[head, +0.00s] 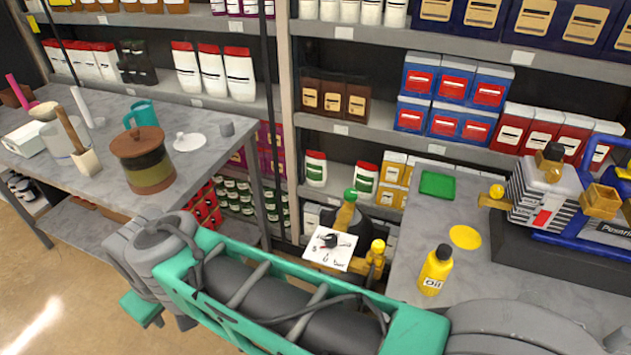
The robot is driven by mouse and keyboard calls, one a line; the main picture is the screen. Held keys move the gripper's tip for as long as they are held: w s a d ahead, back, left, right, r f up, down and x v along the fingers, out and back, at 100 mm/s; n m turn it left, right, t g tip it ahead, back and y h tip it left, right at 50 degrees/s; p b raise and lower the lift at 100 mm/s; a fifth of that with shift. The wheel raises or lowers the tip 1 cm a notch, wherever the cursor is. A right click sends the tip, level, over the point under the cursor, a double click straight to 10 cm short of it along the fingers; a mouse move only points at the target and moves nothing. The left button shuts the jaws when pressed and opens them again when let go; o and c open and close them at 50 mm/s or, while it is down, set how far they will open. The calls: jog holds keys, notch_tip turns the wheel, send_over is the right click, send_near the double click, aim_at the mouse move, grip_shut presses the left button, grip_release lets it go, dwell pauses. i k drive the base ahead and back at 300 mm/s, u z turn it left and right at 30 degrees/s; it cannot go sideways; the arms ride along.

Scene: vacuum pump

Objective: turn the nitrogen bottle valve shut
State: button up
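The nitrogen bottle appears to be the dark bottle (373,213) standing in the gap between the two tables, right of centre in the head view. A brass valve (345,216) with a green knob (350,194) rises from its top. A white gauge card (330,249) with a dark pointer and "bar" lettering sits in front of the valve. A brass fitting with a yellow knob (378,246) is just right of the card. My teal and grey arm crosses the foreground and hides the lower bottle. My gripper is not visible. I cannot tell the valve's setting.
A grey table (408,245) on the right holds a yellow oil bottle (436,270), a green tray (437,185), a yellow disc (465,237) and a pump (545,195). A left table (100,190) holds a brown pot (143,160). Stocked shelves (380,137) stand behind.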

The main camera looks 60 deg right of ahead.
aim_at(350, 195)
jog(key=z, duration=0.25)
jog(key=i, duration=1.05)
jog(key=z, duration=0.4)
